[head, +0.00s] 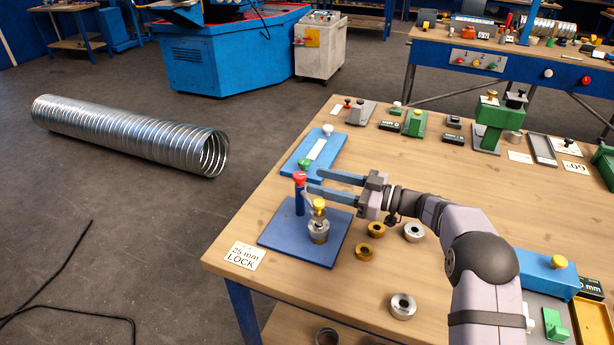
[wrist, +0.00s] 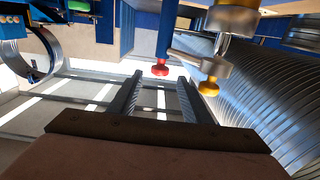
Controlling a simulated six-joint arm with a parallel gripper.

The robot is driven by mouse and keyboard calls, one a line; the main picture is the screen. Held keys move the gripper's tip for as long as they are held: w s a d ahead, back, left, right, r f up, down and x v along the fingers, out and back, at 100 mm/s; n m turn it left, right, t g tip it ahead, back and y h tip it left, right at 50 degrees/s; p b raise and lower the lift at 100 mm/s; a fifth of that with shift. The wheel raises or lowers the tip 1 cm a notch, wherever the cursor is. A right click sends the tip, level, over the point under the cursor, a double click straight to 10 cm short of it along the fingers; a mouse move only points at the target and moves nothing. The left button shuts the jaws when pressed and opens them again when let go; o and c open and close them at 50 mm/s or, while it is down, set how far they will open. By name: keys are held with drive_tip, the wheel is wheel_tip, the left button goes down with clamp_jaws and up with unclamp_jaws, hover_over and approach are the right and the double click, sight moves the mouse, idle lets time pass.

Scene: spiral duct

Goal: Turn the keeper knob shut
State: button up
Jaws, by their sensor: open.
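A blue post with a red knob (head: 299,176) on top stands on a blue base plate (head: 278,240). Beside it is a metal cylinder (head: 318,232) topped by a yellow knob (head: 319,203). A short grey arm runs from the post towards the cylinder. No label shows which knob is the keeper knob. My gripper (head: 313,181) is open and empty, its two fingers pointing left just right of the red knob. In the wrist view, the red knob (wrist: 160,70) appears between the fingertips (wrist: 160,77), and the yellow knob (wrist: 208,88) lies right of them. I see no contact.
A light-blue plate (head: 314,153) with white and green knobs is behind the post. Brass and steel rings (head: 402,306) lie right of the base plate. Bare wood (head: 450,170) is behind my arm.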

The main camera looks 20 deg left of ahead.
sight(305, 177)
drive_tip(key=shift+a+p, duration=0.5)
drive_tip(key=shift+a, duration=1.9)
drive_tip(key=shift+c, duration=0.2)
drive_tip(key=c, duration=1)
